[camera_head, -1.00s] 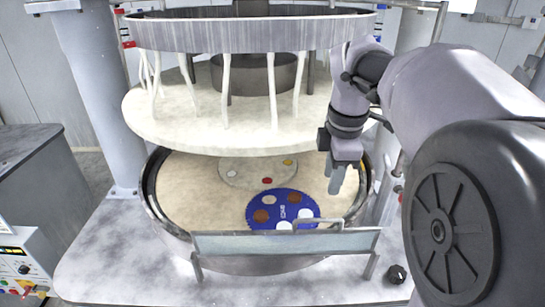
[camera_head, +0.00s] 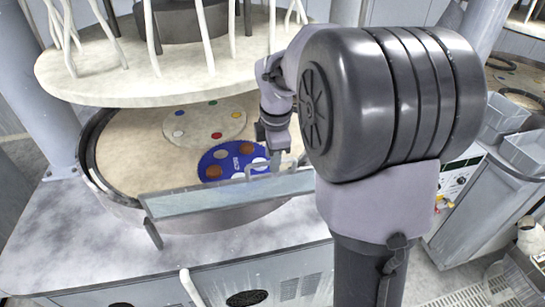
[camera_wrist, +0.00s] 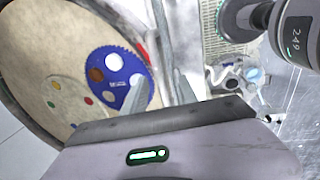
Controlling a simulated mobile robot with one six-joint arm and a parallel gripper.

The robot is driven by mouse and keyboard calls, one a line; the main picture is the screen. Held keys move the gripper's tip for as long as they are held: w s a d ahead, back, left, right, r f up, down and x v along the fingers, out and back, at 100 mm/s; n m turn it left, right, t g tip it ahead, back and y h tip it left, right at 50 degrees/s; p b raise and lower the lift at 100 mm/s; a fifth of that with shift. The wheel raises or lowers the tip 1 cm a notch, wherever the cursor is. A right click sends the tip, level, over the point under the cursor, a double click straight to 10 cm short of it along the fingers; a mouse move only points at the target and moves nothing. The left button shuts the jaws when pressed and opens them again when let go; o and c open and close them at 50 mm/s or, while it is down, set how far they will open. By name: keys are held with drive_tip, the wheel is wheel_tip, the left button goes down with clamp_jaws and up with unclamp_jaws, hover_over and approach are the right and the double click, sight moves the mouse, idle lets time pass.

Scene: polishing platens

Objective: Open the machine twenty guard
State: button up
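The guard (camera_head: 200,197) is a clear, pale panel standing along the front rim of the round polishing machine. Its metal handle (camera_head: 258,165) sits on its top edge. My gripper (camera_head: 276,161) points down by the right end of this handle. In the wrist view its two fingers (camera_wrist: 160,92) are apart, so it is open. I cannot tell whether the fingers touch the handle or straddle it. No machine number is readable on the guard.
Behind the guard, a blue toothed carrier (camera_head: 226,160) with round pieces lies on the platen (camera_head: 125,165). The pale upper plate (camera_head: 100,85) hangs above it. A control cabinet (camera_head: 462,185) with grey bins (camera_head: 525,150) stands to the right.

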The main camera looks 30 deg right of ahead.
clamp_jaws()
idle(1.3)
